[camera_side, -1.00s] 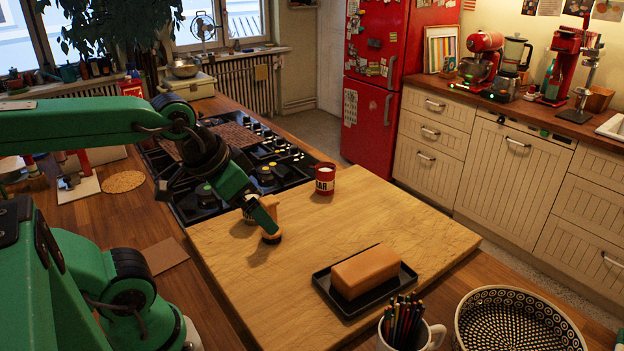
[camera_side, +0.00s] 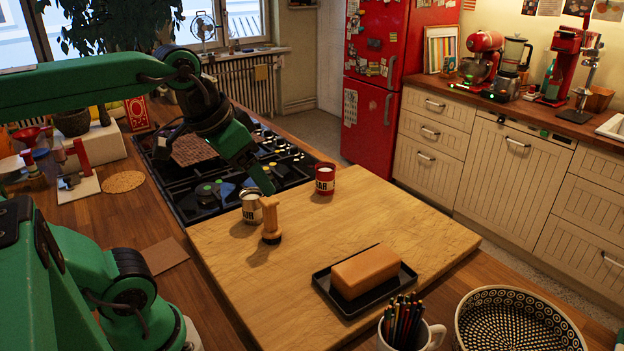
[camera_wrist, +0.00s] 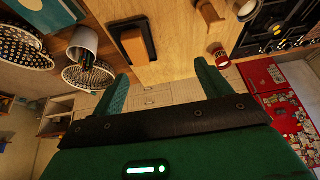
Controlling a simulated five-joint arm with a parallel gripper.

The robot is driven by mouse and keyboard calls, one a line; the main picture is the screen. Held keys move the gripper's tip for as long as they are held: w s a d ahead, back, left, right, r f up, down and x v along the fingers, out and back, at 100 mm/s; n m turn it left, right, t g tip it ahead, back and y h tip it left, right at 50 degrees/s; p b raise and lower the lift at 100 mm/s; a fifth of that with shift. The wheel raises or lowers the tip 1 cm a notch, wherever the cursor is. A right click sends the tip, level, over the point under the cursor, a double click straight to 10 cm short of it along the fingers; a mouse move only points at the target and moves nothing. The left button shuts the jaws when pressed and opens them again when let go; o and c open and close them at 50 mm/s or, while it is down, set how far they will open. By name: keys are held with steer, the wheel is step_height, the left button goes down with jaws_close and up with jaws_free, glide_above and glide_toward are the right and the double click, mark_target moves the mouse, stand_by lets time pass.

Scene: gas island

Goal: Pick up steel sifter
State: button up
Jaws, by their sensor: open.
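The steel sifter (camera_side: 252,208), which I take to be the pale metal can with a dark-lettered label, stands upright on the wooden board, behind a wooden tamper-like piece (camera_side: 271,222). In the wrist view the sifter (camera_wrist: 243,8) is partly cut off at the top edge, right of the wooden piece (camera_wrist: 211,12). My gripper (camera_side: 265,188) is above the board, its tip near the top of the sifter and wooden piece in the side view. In the wrist view my gripper (camera_wrist: 165,85) has its fingers wide apart, with nothing between them.
A red can (camera_side: 325,179) stands at the board's far edge, beside the gas hob (camera_side: 215,190). A brown block on a black tray (camera_side: 345,306) lies on the board's front part. A mug of pencils (camera_side: 418,338) and a patterned bowl (camera_side: 475,336) stand nearer. The board's right half is mostly clear.

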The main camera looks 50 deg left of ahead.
steer(key=w+a+r+g, duration=0.2)
steer(key=w+a+g, duration=0.1)
steer(key=w+a, duration=0.65)
steer(key=g, duration=0.2)
glide_above(253, 206)
steer(key=w+a, duration=0.1)
steer(key=a, duration=0.2)
step_height(253, 206, down, 3)
steer(key=shift+n, duration=0.3)
steer(key=f, duration=2.5)
steer(key=shift+d, duration=0.2)
steer(key=c, duration=0.9)
